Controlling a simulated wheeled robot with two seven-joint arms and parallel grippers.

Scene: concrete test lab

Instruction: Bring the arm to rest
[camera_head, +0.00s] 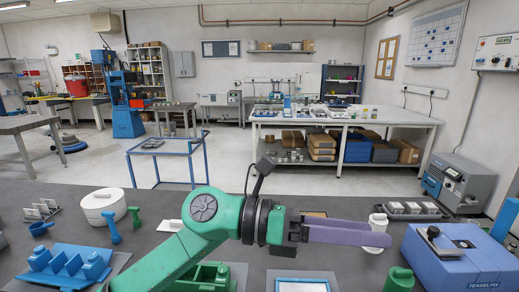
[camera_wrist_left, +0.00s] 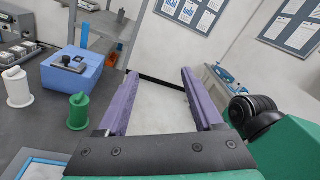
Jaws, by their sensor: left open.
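My left arm comes in from the lower left of the head view, green with a dark wrist, and reaches across to the right over the dark table. My left gripper (camera_head: 386,232) has two purple fingers that point to the right in the head view. In the left wrist view the gripper (camera_wrist_left: 158,72) is open, with its fingers well apart and nothing between them. In the head view the fingers cover part of a white spool (camera_head: 378,246); the wrist view shows this spool (camera_wrist_left: 18,90) off to the left, clear of the fingers. My right gripper is not in view.
A blue box-shaped device (camera_head: 462,265) and a green spool (camera_head: 398,281) stand at the right of the table. A tray of small blocks (camera_head: 418,218) lies behind. At left are a blue rack (camera_head: 65,264), a white round container (camera_head: 104,206) and green parts (camera_head: 135,215).

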